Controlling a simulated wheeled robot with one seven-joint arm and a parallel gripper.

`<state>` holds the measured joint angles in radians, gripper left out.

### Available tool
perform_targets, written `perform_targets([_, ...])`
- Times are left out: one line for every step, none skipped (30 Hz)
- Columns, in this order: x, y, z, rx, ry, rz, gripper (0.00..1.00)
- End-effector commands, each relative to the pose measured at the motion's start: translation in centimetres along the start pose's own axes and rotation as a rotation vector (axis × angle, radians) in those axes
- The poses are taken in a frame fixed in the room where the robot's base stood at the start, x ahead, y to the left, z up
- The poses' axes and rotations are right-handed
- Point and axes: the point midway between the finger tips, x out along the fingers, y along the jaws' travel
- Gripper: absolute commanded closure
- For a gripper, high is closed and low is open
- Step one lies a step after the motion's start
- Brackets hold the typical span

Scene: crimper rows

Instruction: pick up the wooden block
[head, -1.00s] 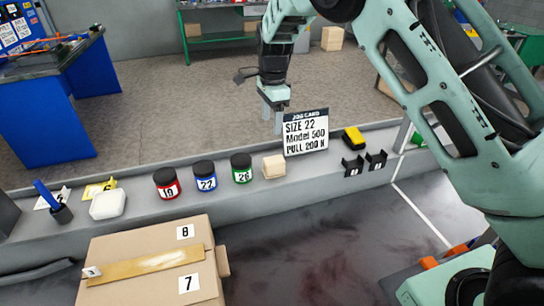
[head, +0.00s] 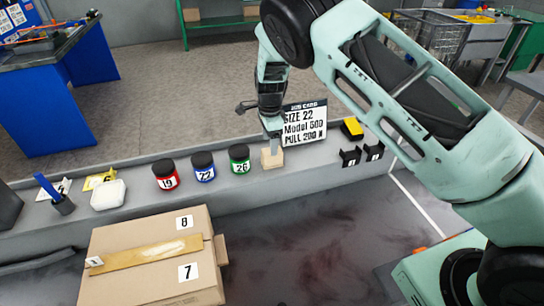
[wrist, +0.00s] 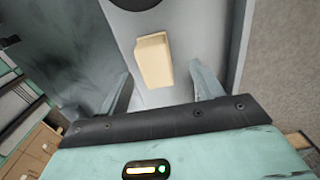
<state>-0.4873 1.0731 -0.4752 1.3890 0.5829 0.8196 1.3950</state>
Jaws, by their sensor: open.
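The wooden block (head: 270,158) is a small pale block on the grey ledge, right of the green jar and in front of the job card. My gripper (head: 273,140) is just above and behind it in the head view, pointing down, and partly covers its top. In the wrist view the block (wrist: 153,60) lies ahead of my open, empty fingers (wrist: 163,84), between their lines. I see a gap from each finger to the block.
Jars marked 19 (head: 165,174), 22 (head: 203,167) and 26 (head: 239,159) stand left of the block. The job card (head: 304,124) stands close behind it. Black holders (head: 350,157) and a yellow-black item (head: 352,128) are to the right. A cardboard box (head: 150,220) is in front.

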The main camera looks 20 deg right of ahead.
Motion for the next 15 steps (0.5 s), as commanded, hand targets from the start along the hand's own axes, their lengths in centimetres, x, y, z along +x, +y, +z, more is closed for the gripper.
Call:
perform_targets([0.3,0.1,0.0,0.000,0.001,0.001,0.35])
perform_targets([0.6,0.2,0.0,0.000,0.001,0.002,0.35])
perform_targets([1.1,0.4,-0.1,0.000,0.002,0.004,0.35])
perform_targets([1.6,0.6,-0.1,0.000,0.002,0.005,0.35])
perform_targets([2.0,0.7,-0.1,0.000,0.002,0.004,0.35])
perform_targets([2.6,0.8,-0.1,0.000,0.002,0.005,0.35])
perform_targets([3.0,0.9,-0.1,0.000,0.003,0.005,0.35])
perform_targets([3.5,0.8,-0.1,0.001,0.002,0.003,0.35])
perform_targets([4.0,0.8,-0.1,0.001,0.002,0.002,0.35])
perform_targets([4.3,0.8,-0.1,0.000,0.001,0.002,0.35])
perform_targets([4.6,0.8,-0.1,0.000,0.001,0.002,0.35])
perform_targets([4.8,0.8,-0.1,0.000,0.001,0.002,0.35])
perform_targets([5.0,0.8,-0.1,0.000,0.001,0.001,0.35])
perform_targets([5.1,0.8,-0.1,0.000,0.001,0.001,0.35])
perform_targets([5.1,0.8,-0.1,-0.001,0.001,0.001,0.35])
